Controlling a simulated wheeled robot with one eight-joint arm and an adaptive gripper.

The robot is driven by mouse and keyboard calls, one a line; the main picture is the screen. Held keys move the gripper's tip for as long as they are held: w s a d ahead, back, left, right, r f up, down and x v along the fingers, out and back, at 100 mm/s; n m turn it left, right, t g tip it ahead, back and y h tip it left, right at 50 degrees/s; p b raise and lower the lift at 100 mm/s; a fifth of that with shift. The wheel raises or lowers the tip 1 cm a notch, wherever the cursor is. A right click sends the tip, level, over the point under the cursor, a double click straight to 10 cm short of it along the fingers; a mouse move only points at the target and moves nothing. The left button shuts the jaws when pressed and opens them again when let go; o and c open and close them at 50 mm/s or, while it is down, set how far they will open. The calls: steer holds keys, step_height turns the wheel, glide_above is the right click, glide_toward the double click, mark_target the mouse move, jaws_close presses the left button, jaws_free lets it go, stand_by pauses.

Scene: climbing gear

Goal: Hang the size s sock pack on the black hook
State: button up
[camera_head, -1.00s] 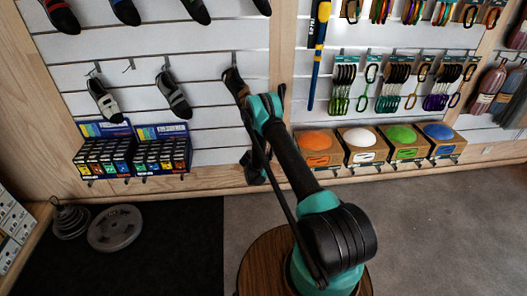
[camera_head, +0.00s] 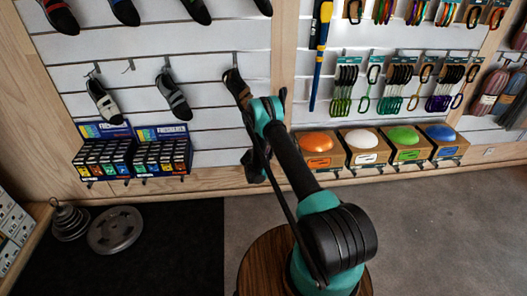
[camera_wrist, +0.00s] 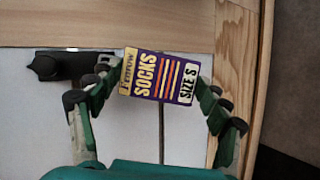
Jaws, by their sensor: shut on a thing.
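In the wrist view, the sock pack (camera_wrist: 165,77) is a purple and cream box marked "Socks" and "Size S". It is tilted and held between the two fingers of my gripper (camera_wrist: 158,80), which is shut on it. A black elongated fitting (camera_wrist: 62,65) with a round knob lies to the left of the pack, beside the left finger; I cannot tell whether it is the black hook. In the head view, my gripper is low in front of the wall, mostly behind my arm, and I cannot make out the pack there.
Climbing shoes (camera_head: 174,97) hang on the slatted wall, with a bare dark hook (camera_head: 128,66) between two of them. Boxed display packs (camera_head: 133,152) stand below. Carabiners (camera_head: 395,88) hang to the right above boxed coloured holds (camera_head: 317,142). Weight plates (camera_head: 116,230) lie on the floor.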

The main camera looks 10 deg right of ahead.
stand_by(0.3)
steer(key=o, duration=1.2)
steer(key=shift+r, duration=0.1)
